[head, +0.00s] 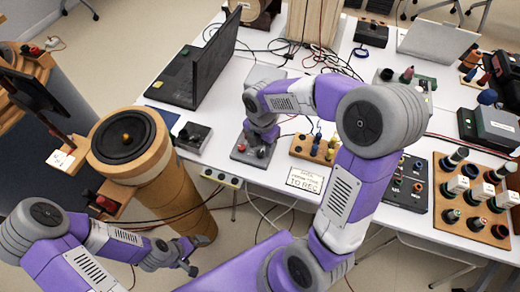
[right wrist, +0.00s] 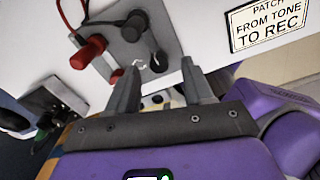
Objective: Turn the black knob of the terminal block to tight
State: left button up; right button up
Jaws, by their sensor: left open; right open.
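The terminal block is a grey plate (right wrist: 122,50) with red and black posts; in the head view it lies on the white table (head: 240,152). In the right wrist view the black knob (right wrist: 158,62) is at the plate's near right, beside a white curved mark. Red posts (right wrist: 88,52) stand at the left, and a second black post (right wrist: 134,27) stands further back. My right gripper (right wrist: 160,67) is open, with its fingertips either side of the black knob in the picture; I cannot tell if they touch it. My left gripper (head: 186,266) is open and empty, low at the left.
A label card (right wrist: 270,22) lies right of the plate. A small dark box (head: 193,137) and a black laptop (head: 195,80) are to its left. A wooden block with posts (head: 314,148) is to its right. A round speaker (head: 125,135) stands by the table's left edge.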

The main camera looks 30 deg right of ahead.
aim_at(260, 154)
jog(key=shift+f+b, duration=0.4)
jog(key=shift+f, duration=1)
grip_shut()
